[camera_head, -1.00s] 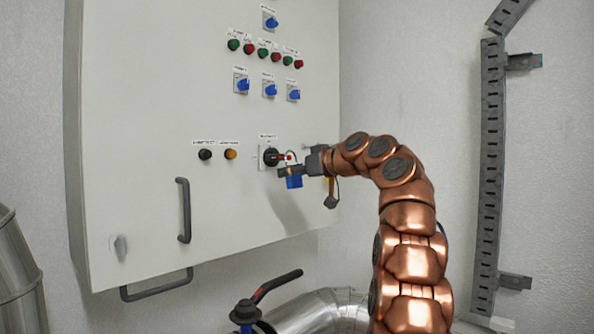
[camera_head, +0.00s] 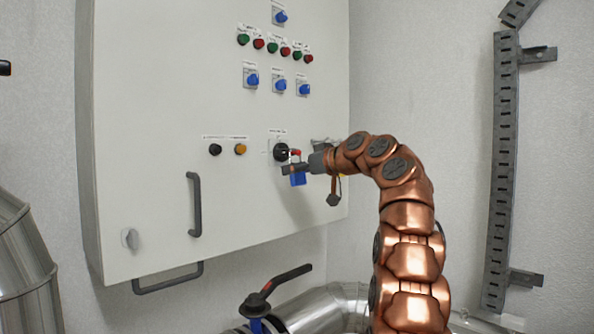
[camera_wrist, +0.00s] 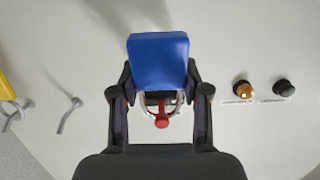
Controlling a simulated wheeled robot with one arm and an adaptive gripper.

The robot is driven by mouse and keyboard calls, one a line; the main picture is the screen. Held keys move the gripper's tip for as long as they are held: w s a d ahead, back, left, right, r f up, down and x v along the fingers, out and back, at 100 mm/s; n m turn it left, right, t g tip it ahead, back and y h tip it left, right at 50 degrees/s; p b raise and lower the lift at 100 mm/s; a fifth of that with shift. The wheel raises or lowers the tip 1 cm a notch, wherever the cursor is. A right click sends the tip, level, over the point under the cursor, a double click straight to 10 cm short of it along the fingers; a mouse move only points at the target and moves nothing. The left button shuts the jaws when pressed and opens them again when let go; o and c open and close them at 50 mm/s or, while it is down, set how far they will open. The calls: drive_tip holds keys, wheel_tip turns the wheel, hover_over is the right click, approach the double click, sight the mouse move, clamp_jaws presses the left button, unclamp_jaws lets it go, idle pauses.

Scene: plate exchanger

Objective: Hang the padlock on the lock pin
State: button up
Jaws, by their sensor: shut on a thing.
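The blue padlock (camera_head: 298,179) hangs at my gripper in front of the cabinet's lower part. In the wrist view its body (camera_wrist: 160,60) is above and between the fingers, with a pale curved shackle below it. My gripper (camera_wrist: 160,104) is shut on the padlock; it also shows side-on in the head view (camera_head: 293,170). The red lock pin (camera_wrist: 162,121) shows between the fingers, close to the shackle. In the head view the red pin (camera_head: 295,153) is at the black rotary switch (camera_head: 281,152), just above the gripper. I cannot tell whether the shackle is around the pin.
The grey cabinet (camera_head: 150,100) carries an orange button (camera_head: 240,149) and a black button (camera_head: 215,150) left of the switch. A dark door handle (camera_head: 194,205) sticks out lower left. A valve lever (camera_head: 285,283) and metal pipes (camera_head: 325,312) are below. A yellow part (camera_wrist: 8,85) is at the wrist view's edge.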

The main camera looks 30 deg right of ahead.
drive_tip(key=o, duration=1.3)
drive_tip(key=shift+c, duration=0.2)
drive_tip(key=shift+s, duration=0.15)
drive_tip(key=v, duration=1.1)
drive_tip(key=shift+s, duration=0.35)
drive_tip(key=shift+d+r, duration=0.1)
